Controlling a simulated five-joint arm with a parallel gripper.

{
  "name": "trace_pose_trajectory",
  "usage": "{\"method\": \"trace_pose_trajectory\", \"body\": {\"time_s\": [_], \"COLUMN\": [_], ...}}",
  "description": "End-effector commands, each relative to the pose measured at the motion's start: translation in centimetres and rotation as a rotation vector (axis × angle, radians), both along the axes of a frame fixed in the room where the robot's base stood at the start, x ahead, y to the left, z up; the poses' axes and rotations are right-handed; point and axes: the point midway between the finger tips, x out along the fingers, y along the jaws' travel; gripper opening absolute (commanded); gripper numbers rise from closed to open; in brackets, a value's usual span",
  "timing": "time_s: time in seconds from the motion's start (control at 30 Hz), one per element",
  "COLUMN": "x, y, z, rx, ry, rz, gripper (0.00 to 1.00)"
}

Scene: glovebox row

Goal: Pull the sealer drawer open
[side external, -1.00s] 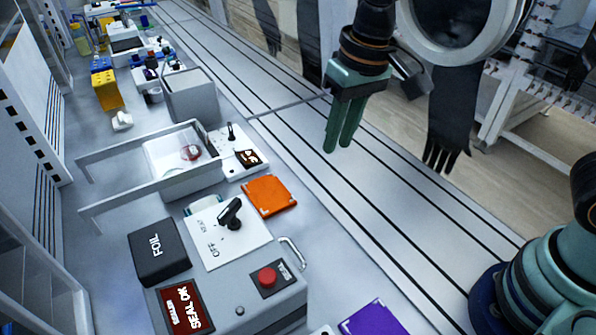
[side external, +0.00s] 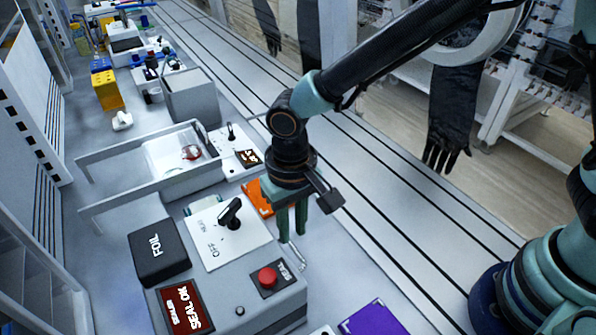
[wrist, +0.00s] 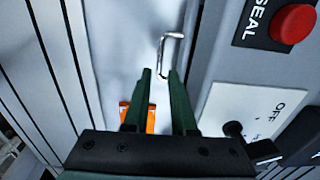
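The sealer (side external: 270,304) is a grey box with a red SEAL button and a "SEAL OK" display. Its drawer handle (side external: 302,263), a thin metal bar, sticks out from the side facing the rail. My gripper (side external: 292,237) points down just above the handle, its fingers partly covering it. In the wrist view the handle (wrist: 163,52) shows beyond the fingertips, its lower part in line with the gap between them. My gripper (wrist: 160,73) is open, with clear space between the fingers. I cannot tell whether the handle is between them in depth. The drawer front looks flush.
An orange pad (side external: 258,196) lies behind my gripper, partly hidden by it. A purple pad (side external: 373,320) lies at the front. The slotted rail bed (side external: 400,220) is clear.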

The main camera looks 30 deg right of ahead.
Motion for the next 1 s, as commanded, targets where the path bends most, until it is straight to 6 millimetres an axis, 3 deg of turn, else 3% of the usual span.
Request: {"method": "trace_pose_trajectory", "body": {"time_s": [0.23,0.6,0.63,0.7,1.0], "x": [0.0,0.0,0.0,0.0,0.0], "y": [0.0,0.0,0.0,0.0,0.0], "z": [-3.0,-3.5,-3.5,-3.5,-3.5], "rx": [-0.001,0.000,0.000,0.000,0.000], "ry": [0.001,0.000,0.000,0.000,0.000], "rz": [0.000,0.000,0.000,0.000,0.001], "gripper": [0.25,0.25,0.21,0.00,0.00]}}
